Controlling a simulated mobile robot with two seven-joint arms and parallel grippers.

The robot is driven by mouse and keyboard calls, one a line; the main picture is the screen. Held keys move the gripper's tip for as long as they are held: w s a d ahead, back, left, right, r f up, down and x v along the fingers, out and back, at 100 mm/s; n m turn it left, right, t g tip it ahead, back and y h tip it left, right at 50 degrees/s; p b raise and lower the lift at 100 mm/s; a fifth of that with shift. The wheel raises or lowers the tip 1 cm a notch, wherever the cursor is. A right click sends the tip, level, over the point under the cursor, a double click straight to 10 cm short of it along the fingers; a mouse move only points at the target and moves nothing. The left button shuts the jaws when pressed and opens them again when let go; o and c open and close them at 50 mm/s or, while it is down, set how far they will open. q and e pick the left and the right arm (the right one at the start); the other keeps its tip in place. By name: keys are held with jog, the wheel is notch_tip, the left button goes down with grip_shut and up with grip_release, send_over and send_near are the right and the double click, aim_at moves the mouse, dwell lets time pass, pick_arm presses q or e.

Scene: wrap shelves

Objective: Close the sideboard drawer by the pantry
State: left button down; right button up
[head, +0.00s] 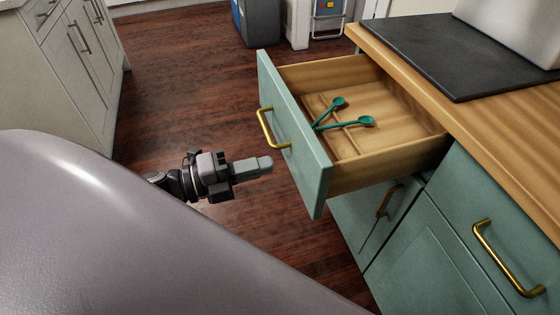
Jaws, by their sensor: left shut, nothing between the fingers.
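The sideboard drawer (292,134) is pulled well out of the green sideboard (436,258). It has a green front with a brass handle (268,129) and a wooden inside. Two teal spoons lie in it, one toward the back (332,109) and one nearer (350,124). My left gripper (266,163) is shut and empty, pointing right toward the drawer front. In the picture it is just left of the front, below the handle; a gap shows and I cannot tell its exact depth. My right gripper is not in view.
The sideboard's wooden top (505,125) carries a dark slab (450,50) and a pale box-like object (510,25). Another brass handle (506,258) juts from the front at the right. White cabinets (75,60) stand at the upper left. Wooden floor (185,80) between is clear.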

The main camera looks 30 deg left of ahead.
aim_at(296, 157)
pick_arm(q)
jog(key=x, duration=0.3)
jog(key=shift+w+d, duration=0.1)
jog(key=shift+w, duration=0.1)
jog(key=shift+w+d, duration=0.35)
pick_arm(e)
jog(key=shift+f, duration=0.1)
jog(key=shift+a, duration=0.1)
pick_arm(q)
jog(key=shift+w+d+r, duration=0.1)
jog(key=shift+w+d, duration=0.2)
jog(key=shift+w, duration=0.05)
jog(key=p+x, duration=0.1)
jog(key=x, duration=1)
jog(key=shift+w+d+r, duration=0.1)
jog(key=shift+w, duration=0.1)
jog(key=x, duration=1.3)
jog(key=shift+w+d+f+b, duration=0.2)
jog(key=shift+w+d+b, duration=0.05)
jog(key=shift+w+b, duration=0.1)
jog(key=shift+r, duration=0.2)
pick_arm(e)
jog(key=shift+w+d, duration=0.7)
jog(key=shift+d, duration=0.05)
pick_arm(q)
jog(key=shift+w+r, duration=0.1)
